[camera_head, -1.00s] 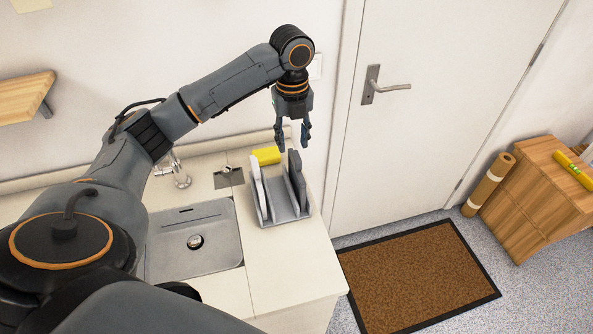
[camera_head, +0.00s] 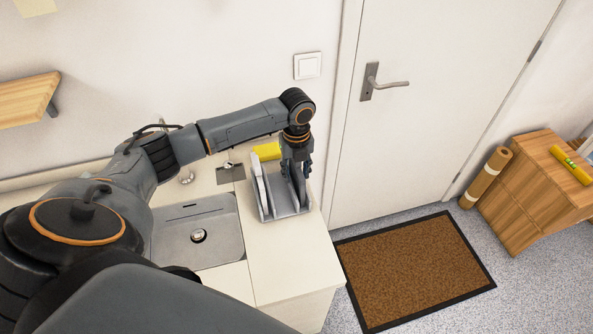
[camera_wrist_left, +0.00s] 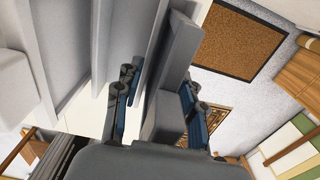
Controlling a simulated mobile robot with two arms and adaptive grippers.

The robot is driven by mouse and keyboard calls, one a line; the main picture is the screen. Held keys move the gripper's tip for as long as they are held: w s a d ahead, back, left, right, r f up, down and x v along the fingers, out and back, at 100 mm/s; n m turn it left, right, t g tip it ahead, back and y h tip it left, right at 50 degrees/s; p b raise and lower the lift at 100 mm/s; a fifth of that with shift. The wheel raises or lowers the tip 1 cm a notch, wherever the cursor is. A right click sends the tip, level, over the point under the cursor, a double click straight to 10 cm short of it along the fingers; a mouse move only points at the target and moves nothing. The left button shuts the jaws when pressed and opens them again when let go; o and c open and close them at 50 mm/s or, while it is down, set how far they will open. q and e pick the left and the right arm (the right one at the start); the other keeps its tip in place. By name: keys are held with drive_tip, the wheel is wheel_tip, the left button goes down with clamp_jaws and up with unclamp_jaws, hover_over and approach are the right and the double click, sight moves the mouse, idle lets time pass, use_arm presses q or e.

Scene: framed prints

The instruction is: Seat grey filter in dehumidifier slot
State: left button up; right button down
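A light grey rack (camera_head: 283,213) stands on the counter and holds several upright panels. A pale panel (camera_head: 261,187) is on its left side, and darker grey panels (camera_head: 299,190) are on its right. I cannot tell for sure which is the grey filter. My left gripper (camera_head: 296,172) is down at the darker panels and partly covers them. In the left wrist view its two fingers (camera_wrist_left: 158,100) are spread on either side of a grey panel (camera_wrist_left: 180,48), with no clear grip on it. The dehumidifier and my right gripper are not identifiable in view.
A sink (camera_head: 198,232) is left of the rack, and a yellow item (camera_head: 266,151) lies behind it. The counter (camera_head: 290,255) in front of the rack is clear. A door (camera_head: 430,110), brown mat (camera_head: 415,270) and wooden cabinet (camera_head: 540,195) are to the right.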

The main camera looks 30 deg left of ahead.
use_arm(q)
drive_tip(key=shift+f, duration=0.3)
clamp_jaws()
